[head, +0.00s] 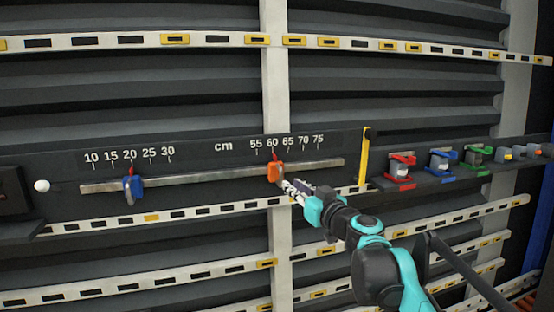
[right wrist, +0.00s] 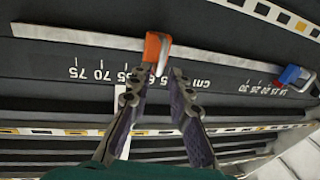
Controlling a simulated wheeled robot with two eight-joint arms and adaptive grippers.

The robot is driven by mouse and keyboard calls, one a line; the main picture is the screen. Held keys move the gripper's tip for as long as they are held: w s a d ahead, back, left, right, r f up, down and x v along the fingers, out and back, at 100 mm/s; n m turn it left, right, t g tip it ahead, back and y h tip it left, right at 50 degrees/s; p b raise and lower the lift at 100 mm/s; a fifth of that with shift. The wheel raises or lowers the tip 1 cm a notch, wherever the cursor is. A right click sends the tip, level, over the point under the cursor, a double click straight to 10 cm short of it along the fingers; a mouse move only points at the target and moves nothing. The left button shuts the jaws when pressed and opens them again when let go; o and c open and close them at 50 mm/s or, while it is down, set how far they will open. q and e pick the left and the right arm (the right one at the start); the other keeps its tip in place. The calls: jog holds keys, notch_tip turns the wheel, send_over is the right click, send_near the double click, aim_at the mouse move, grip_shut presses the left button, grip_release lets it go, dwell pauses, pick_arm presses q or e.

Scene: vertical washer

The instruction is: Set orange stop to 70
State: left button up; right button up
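The orange stop (head: 276,172) sits on a metal rail (head: 220,174) below a centimetre scale. Its red pointer is near the 60 mark. In the right wrist view, where the scale is upside down, the orange stop (right wrist: 157,47) is just beyond my fingertips. My right gripper (head: 290,186) reaches it from the lower right. Its two fingers (right wrist: 159,80) are apart, with the tips close to either side of the stop's near end. I cannot tell whether they touch it. My left gripper is not in view.
A blue stop (head: 133,187) with a red pointer sits on the same rail near 20. A yellow upright bar (head: 364,157) stands right of the rail. Beyond it is a shelf with red (head: 401,168), blue (head: 442,164) and green (head: 478,158) clamps. The rail right of the orange stop is clear.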

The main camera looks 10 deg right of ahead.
aim_at(281, 182)
jog(key=p+x, duration=0.1)
jog(key=x, duration=0.6)
jog(key=shift+w+a+p, duration=0.1)
jog(key=shift+w+p, duration=0.2)
jog(key=shift+p, duration=0.1)
jog(key=shift+a, duration=0.1)
jog(key=shift+s, duration=0.1)
grip_shut()
